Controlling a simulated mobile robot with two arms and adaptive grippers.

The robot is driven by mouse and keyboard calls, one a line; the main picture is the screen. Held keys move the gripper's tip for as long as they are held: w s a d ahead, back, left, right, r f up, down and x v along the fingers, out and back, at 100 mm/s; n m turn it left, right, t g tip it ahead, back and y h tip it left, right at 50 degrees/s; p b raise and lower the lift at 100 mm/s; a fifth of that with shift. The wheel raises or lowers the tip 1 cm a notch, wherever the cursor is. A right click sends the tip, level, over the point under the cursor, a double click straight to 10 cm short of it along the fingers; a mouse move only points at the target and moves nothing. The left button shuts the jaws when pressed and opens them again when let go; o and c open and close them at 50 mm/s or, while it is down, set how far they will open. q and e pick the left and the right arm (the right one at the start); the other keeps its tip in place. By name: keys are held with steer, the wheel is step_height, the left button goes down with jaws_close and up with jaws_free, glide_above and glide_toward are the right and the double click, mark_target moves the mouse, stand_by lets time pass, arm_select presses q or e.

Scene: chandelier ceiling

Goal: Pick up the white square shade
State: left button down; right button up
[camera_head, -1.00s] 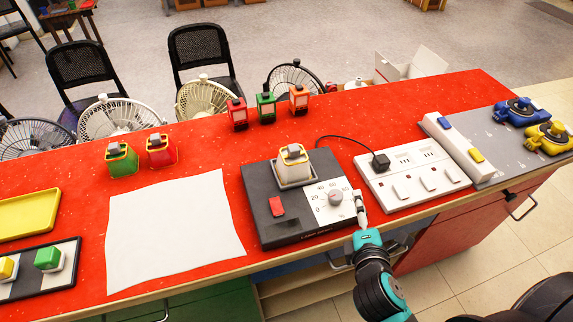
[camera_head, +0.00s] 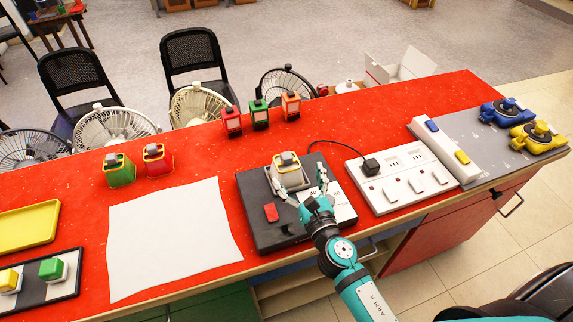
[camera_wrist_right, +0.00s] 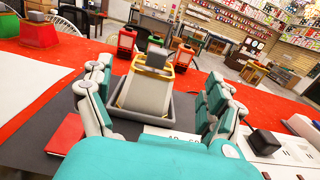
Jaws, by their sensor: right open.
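In the right wrist view the shade (camera_wrist_right: 148,88) stands between the two open fingers, in a grey tray (camera_wrist_right: 127,110), with a visible gap on the right side. My right gripper hides the dial partly. My left gripper is not in view.
Green (camera_head: 119,170) and red (camera_head: 158,161) shades stand left of the base. Three small lanterns (camera_head: 260,115) stand behind it. A white power strip (camera_head: 398,179) with a black plug is close on the right. A white sheet (camera_head: 170,235) lies left.

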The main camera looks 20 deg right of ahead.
mark_target(288, 162)
steer(key=shift+w+a, duration=0.1)
steer(key=shift+w, duration=1.1)
steer(key=shift+w+r, duration=0.1)
steer(key=shift+w, duration=0.25)
steer(key=w, duration=0.3)
steer(key=w+p, duration=0.1)
steer(key=shift+w+a, duration=0.2)
steer(key=shift+a, duration=0.15)
steer(key=shift+s, duration=0.1)
steer(key=shift+c, duration=1.3)
steer(key=c, duration=1.4)
steer(key=shift+c, duration=0.2)
